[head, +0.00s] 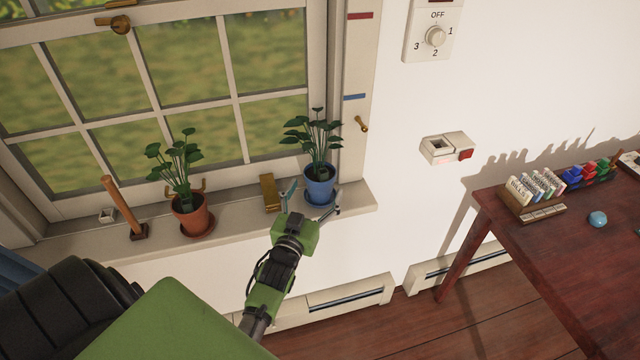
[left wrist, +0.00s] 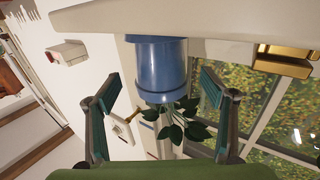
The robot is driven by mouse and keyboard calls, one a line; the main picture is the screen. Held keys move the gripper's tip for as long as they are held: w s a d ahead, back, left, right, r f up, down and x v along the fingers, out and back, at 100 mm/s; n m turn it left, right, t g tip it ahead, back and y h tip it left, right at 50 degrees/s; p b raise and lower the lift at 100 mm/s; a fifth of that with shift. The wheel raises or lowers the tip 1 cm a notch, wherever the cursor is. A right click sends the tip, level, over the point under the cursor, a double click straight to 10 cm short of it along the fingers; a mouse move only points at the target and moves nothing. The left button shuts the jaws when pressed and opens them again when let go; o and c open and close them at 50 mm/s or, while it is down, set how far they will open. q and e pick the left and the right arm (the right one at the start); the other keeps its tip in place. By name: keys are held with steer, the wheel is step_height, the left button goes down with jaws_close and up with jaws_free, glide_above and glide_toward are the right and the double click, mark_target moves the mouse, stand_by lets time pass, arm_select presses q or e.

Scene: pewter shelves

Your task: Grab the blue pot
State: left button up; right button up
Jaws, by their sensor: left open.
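The blue pot (head: 320,187) holds a leafy green plant and stands on its blue saucer at the right part of the windowsill. My left gripper (head: 311,203) is open at the sill's front edge, one finger on each side of the pot in the head view. In the left wrist view the picture is upside down, and the blue pot (left wrist: 160,68) shows beyond and between the spread fingers (left wrist: 165,95). I cannot tell whether a finger touches it. My right gripper is not in view.
A brass block (head: 269,192) stands just left of the blue pot. A terracotta pot (head: 191,215) with a plant and a wooden-handled tool (head: 122,207) stand farther left on the windowsill (head: 80,244). A dark red table (head: 560,240) stands at the right.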

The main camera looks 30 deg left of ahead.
mark_target(320, 178)
arm_select(q)
steer(key=p+x, duration=0.1)
steer(key=x, duration=0.3)
steer(key=shift+w+a+r, duration=0.1)
steer(key=shift+w+a, duration=0.05)
steer(key=shift+w, duration=0.2)
steer(key=shift+s, duration=0.1)
steer(key=c, duration=1.7)
steer(key=shift+r, duration=0.15)
steer(key=shift+c, duration=1)
steer(key=shift+r, duration=0.1)
